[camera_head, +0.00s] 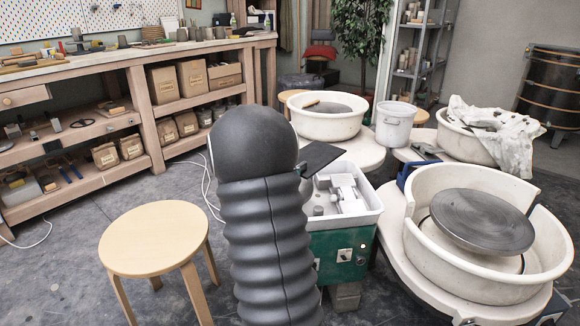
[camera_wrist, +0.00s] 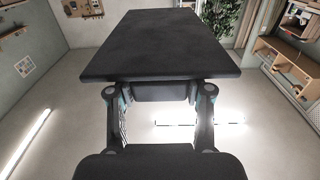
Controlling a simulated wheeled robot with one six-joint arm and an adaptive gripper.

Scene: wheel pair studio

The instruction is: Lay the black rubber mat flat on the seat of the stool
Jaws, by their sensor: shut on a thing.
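The black rubber mat (camera_head: 321,157) juts out to the right of my dark arm in the head view, above a white tray. In the wrist view the mat (camera_wrist: 160,45) is a flat, stiff-looking dark slab that fills the upper middle. My gripper (camera_wrist: 160,92) is shut on the mat's near edge, with one finger at each side. In the head view my arm hides most of the gripper. The stool (camera_head: 153,238) stands at lower left, left of my arm. Its round pale wood seat is bare, and the mat is well apart from it.
A green unit with a white tray (camera_head: 368,214) stands right of my arm. Pottery wheels with cream basins (camera_head: 420,245) fill the right side, with a white bucket (camera_head: 395,125) behind. A wooden workbench (camera_head: 137,85) with shelves lines the left. Grey floor around the stool looks clear.

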